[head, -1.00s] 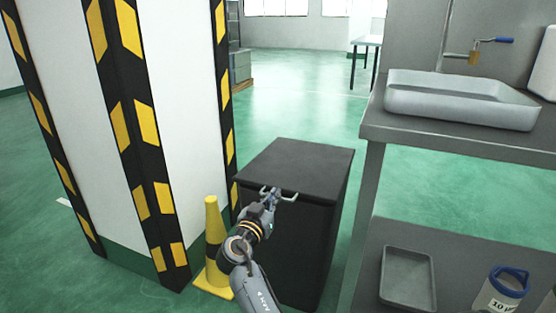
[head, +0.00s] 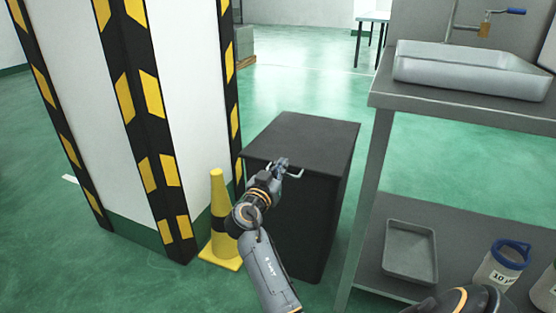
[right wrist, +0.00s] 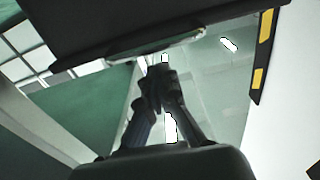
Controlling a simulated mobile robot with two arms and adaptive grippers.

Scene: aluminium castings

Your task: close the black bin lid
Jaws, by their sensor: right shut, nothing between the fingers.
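The black bin (head: 306,225) stands on the floor between a striped pillar and a steel bench. Its black lid (head: 305,138) looks flat on top in the head view, with no clear gap at the front edge. A pale bar handle (head: 298,174) sits at the lid's front edge. My right gripper (head: 281,164) is shut and empty at this handle, partly covering it; I cannot tell whether it touches. In the right wrist view, the shut fingertips (right wrist: 158,72) are just below the handle (right wrist: 160,47) and a dark slab edge. My left gripper is not in view.
A yellow and black cone (head: 219,220) stands left of the bin, close to the striped pillar (head: 185,120). The steel bench (head: 480,112) on the right carries a grey tray (head: 470,72).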

